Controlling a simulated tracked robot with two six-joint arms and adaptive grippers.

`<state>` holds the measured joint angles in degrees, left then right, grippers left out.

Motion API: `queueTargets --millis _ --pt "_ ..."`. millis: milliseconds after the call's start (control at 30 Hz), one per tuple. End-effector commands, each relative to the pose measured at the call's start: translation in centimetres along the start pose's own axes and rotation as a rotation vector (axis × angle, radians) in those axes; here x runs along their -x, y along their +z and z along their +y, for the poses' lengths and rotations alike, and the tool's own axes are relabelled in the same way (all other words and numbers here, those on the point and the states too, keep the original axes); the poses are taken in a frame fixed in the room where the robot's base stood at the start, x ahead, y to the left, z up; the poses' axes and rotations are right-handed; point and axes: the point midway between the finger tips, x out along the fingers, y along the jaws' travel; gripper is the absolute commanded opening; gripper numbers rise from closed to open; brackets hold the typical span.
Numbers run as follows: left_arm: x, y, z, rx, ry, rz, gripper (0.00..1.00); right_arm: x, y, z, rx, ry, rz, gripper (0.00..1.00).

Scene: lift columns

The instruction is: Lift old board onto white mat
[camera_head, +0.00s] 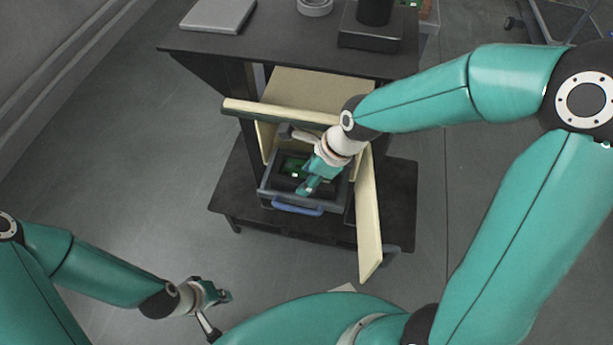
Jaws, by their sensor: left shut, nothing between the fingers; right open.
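A green board (291,167) lies inside a dark grey open-topped tray or drawer (267,187) with a blue handle, in the opened cabinet. Part of the board is hidden by my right gripper (306,187). That gripper is open, points down into the tray and is over the board's right side; I cannot tell whether it touches the board. A pale grey-white square mat (218,14) lies at the back left of the dark tabletop. My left gripper (224,296) is shut and empty, low at the front left, away from the cabinet.
A black device (370,38) and a round grey object (314,6) stand on the tabletop (285,50). Another green piece (411,3) shows at the top right. The left floor is clear.

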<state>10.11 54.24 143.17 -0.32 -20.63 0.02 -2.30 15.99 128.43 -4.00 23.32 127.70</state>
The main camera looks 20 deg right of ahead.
Motion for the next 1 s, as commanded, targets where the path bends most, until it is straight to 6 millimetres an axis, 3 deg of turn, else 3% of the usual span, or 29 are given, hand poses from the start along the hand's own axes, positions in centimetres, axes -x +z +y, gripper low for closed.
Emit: queueTargets --millis 133,433,733,1000 --pt "-0.7 0.0 -0.2 0.000 0.000 0.000 0.00 -2.0 -0.1 0.0 0.000 0.001 0.000 0.50" --pt "-0.7 0.0 -0.2 0.000 0.000 0.000 0.00 -2.2 0.0 -0.1 0.000 -0.001 0.000 0.48" --pt "-0.7 0.0 -0.2 0.000 0.000 0.000 0.00 -2.2 0.0 0.0 -0.001 -0.001 0.000 0.00" --pt "-0.6 0.0 -0.2 0.000 0.000 0.000 0.00 -2.2 0.0 -0.1 0.000 -0.002 -0.001 0.00"
